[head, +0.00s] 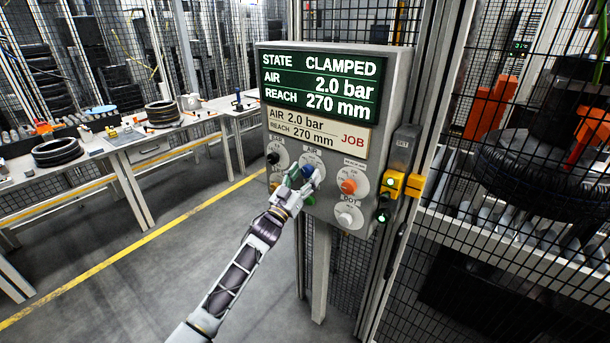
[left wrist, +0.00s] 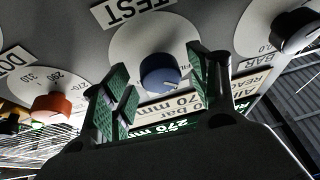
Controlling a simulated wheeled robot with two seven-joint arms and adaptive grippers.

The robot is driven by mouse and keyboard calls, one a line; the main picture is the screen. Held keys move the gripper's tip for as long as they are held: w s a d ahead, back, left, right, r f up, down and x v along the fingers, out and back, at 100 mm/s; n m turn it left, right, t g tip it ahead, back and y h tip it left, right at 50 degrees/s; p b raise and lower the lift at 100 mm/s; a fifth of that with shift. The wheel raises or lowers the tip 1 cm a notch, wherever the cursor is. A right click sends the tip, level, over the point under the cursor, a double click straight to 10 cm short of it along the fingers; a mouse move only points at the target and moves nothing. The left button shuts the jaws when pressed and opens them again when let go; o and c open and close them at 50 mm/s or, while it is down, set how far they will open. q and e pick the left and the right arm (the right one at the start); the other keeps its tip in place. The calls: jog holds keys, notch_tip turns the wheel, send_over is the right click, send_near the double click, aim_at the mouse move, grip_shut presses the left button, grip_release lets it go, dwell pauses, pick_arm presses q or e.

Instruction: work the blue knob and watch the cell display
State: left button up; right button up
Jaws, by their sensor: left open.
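The cell display (head: 320,87) on the grey control box reads STATE CLAMPED, AIR 2.0 bar, REACH 270 mm. The job plate (head: 318,132) below it reads AIR 2.0 bar, REACH 270 mm. The blue knob (head: 308,171) sits on a round white dial under the plate. My left gripper (head: 297,178) is at this knob and partly covers its dial. In the left wrist view, the blue knob (left wrist: 160,71) shows between the green-padded open fingers, with gaps visible on both sides. My right gripper is not in view.
Close beside the blue knob are a black knob (head: 273,158), an orange knob (head: 348,186) and a white knob (head: 345,218). A yellow switch (head: 393,184) is on the post at right. A tyre (head: 545,172) lies behind mesh. Benches stand at left.

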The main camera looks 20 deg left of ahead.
pick_arm(q)
jog(key=shift+w, duration=0.15)
jog(key=c, duration=1)
jog(key=shift+m+h, duration=0.4)
jog(key=shift+m, duration=0.1)
jog(key=m+g+h, duration=0.1)
jog(key=m+h, duration=0.1)
jog(key=m, duration=0.3)
jog(key=shift+a+m, duration=0.1)
jog(key=shift+m, duration=0.2)
jog(key=shift+w+m+g+h, duration=0.1)
jog(key=shift+m+g+h, duration=0.6)
jog(key=shift+m, duration=0.9)
jog(key=shift+m+g+h, duration=0.6)
jog(key=shift+m+h, duration=0.2)
jog(key=shift+m, duration=0.8)
